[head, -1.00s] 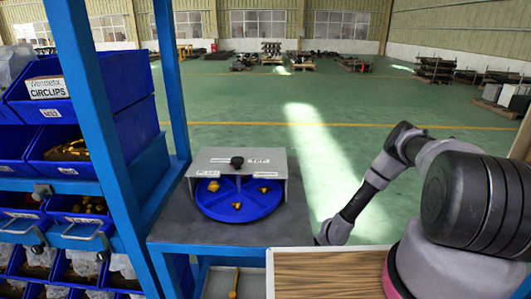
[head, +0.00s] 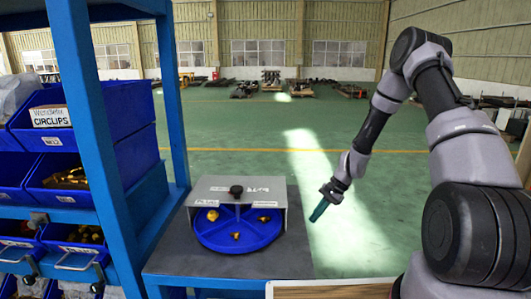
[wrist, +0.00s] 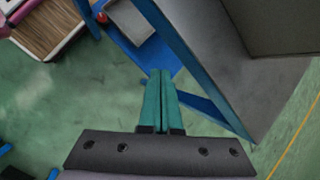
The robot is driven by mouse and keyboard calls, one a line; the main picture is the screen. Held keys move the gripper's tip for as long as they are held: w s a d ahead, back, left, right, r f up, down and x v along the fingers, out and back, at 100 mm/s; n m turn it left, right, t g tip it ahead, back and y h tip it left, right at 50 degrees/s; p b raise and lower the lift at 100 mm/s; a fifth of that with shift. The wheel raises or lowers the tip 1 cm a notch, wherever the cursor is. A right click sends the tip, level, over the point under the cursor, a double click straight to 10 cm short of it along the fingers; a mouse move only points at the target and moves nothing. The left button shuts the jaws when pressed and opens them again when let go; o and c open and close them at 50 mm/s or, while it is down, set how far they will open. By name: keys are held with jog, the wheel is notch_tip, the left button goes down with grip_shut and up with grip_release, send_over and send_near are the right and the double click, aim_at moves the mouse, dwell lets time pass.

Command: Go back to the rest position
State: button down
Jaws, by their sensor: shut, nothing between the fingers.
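My gripper (head: 319,211) is in the air to the right of the grey table, pointing down and to the left. Its green fingers (wrist: 160,98) are together in the wrist view, with nothing between them. My arm rises from the right of the head view and bends down to the gripper. The blue round tray (head: 238,240) stands on the grey table (head: 165,262) with several brass fittings in its compartments. A grey cover with a black knob (head: 236,190) stands over its back part.
A blue rack (head: 88,120) with blue bins (head: 60,165) of parts stands at the left. A wooden top (head: 330,290) shows at the bottom edge. The green floor (head: 330,150) beyond is open, with pallets far back.

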jog(key=s+d+r+n+t+h, duration=0.1)
jog(key=s+d+r+n+t, duration=0.15)
jog(key=r, duration=1.35)
jog(key=s+d+r+n+t+h, duration=0.15)
jog(key=s+r, duration=0.25)
jog(key=r, duration=1.1)
jog(key=s+d+r+n+t+h, duration=0.1)
jog(key=s+d+r+t, duration=0.1)
jog(key=s+r, duration=1.3)
jog(key=s+t, duration=0.1)
jog(key=s, duration=0.3)
jog(key=shift+d+t, duration=0.35)
jog(key=shift+t, duration=0.05)
jog(key=shift+h, duration=0.25)
